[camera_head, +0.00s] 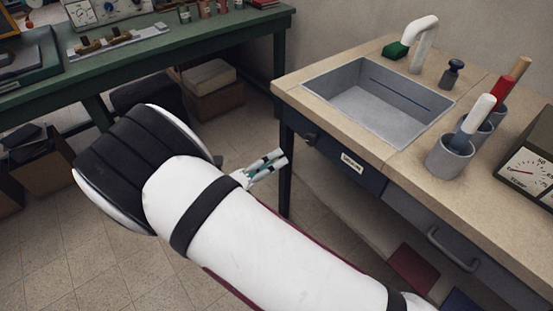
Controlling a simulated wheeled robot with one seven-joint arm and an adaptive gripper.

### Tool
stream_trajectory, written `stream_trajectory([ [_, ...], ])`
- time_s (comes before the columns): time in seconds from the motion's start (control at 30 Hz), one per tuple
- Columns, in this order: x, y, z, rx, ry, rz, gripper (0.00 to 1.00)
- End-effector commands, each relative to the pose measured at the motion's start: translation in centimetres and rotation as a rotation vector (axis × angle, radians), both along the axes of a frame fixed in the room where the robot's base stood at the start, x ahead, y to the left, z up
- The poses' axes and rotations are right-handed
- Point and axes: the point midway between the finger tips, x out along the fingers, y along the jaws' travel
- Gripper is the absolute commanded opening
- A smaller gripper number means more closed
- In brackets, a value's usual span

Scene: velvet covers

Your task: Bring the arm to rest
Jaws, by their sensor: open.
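My arm runs from the lower right to the middle of the head view, white with black bands and a black ribbed end. My gripper (266,166) shows just past the arm, over the floor between the green bench and the sink counter. Its fingers are small in the picture and partly hidden by the arm. They are apart, and I see nothing held between them.
The sink counter (295,92) at the right has a basin (385,100), a tap (424,45), grey cups (450,157) with tools and a dial box (530,165). A green bench (180,48) stands at the back left, with boxes (213,95) below. Tiled floor lies clear at lower left.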

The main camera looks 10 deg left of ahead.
Motion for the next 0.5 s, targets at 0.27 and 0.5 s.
stream_trajectory([
  [0.27,0.03,-0.01,-0.01,0.0,0.0,0.0,0.53],
  [0.5,0.34,-0.7,0.74,0.029,-0.005,-0.027,0.53],
])
